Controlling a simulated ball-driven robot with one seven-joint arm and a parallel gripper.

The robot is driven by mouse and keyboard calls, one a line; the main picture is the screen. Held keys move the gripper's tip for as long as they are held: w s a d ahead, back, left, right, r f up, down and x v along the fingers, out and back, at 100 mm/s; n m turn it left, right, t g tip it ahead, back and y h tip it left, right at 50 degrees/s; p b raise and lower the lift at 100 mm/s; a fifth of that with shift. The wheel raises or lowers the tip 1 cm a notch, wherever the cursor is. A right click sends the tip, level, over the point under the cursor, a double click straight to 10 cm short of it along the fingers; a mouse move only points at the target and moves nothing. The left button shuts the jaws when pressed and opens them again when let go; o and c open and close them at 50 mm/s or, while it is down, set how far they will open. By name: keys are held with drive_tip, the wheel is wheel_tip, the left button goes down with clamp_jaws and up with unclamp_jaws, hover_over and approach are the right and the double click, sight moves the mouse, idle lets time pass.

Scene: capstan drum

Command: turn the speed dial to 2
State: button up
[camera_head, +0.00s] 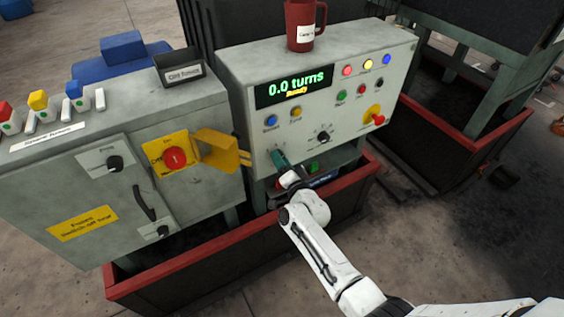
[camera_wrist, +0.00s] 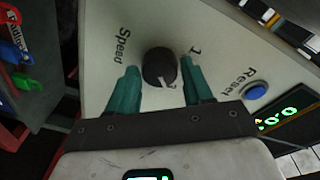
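The speed dial (camera_wrist: 159,67) is a round black knob on the pale panel, beside the printed word "Speed" in the wrist view. A "1" is printed on the panel to its right. A small light mark shows at the knob's lower right edge; its exact setting is too small to read. My gripper (camera_wrist: 160,74) is open, with one teal finger on each side of the knob and a visible gap on both sides. In the head view my gripper (camera_head: 279,158) is at the lower left of the control panel (camera_head: 225,88), hiding the dial.
The display (camera_head: 293,87) reads "0.0 turns" and "Ready". A blue Reset button (camera_wrist: 256,91) sits close to the right finger. A yellow flap (camera_head: 216,150) juts out left of my gripper.

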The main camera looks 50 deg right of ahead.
drive_tip(key=c, duration=0.7)
drive_tip(key=shift+f, duration=0.1)
drive_tip(key=shift+n+t+b, duration=0.5)
drive_tip(key=shift+n+b, duration=1.7)
drive_tip(key=shift+n, duration=2.3)
drive_tip(key=o, duration=1.1)
drive_tip(key=shift+s, duration=0.1)
